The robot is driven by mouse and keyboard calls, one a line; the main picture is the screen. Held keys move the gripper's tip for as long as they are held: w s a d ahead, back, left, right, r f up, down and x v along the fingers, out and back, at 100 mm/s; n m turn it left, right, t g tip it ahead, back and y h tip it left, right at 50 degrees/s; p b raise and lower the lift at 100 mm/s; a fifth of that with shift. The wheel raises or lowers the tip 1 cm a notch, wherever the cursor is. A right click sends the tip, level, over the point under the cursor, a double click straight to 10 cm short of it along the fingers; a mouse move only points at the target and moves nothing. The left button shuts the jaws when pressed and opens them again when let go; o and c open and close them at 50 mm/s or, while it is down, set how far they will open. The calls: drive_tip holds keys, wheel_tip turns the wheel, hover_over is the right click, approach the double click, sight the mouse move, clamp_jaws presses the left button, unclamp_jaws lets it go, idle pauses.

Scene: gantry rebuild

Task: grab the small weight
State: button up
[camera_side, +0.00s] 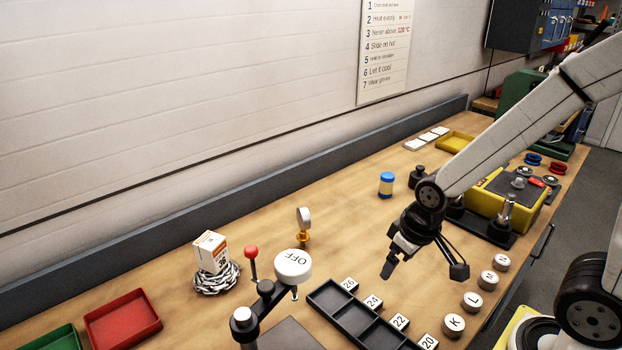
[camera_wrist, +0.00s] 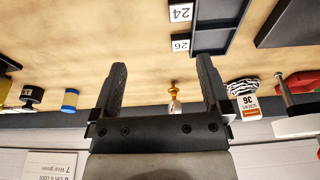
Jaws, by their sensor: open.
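A black knobbed weight (camera_side: 417,177) stands upright on the bench behind my forearm, right of a blue-capped jar. It looks like the small weight, but I cannot be sure. It also shows in the wrist view (camera_wrist: 32,95), far left, outside my fingers. Another dark shape (camera_side: 456,208) is partly hidden by my arm; I cannot tell what it is. My gripper (camera_side: 389,268) hangs above the bench, in front of the jar and apart from the weight. In the wrist view my gripper (camera_wrist: 162,72) has its fingers wide apart with nothing held between them.
The blue-capped jar (camera_side: 386,185) stands left of the weight. A black compartment tray (camera_side: 345,318) lies below my gripper, with numbered tiles beside it.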

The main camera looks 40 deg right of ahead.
drive_tip(key=shift+o, duration=0.2)
drive_tip(key=w+d+r+m, duration=0.1)
drive_tip(key=w+d+m, duration=0.2)
drive_tip(key=w+d, duration=0.65)
drive_tip(key=m+h, duration=0.4)
drive_tip(key=m, duration=0.3)
hover_over(421, 168)
drive_tip(key=s+a, duration=0.1)
drive_tip(key=a, duration=0.1)
drive_tip(key=shift+x, duration=2.1)
drive_tip(key=shift+s+a+f, duration=0.1)
drive_tip(key=shift+s+f, duration=0.05)
drive_tip(key=shift+f, duration=0.05)
drive_tip(key=shift+x, duration=2.5)
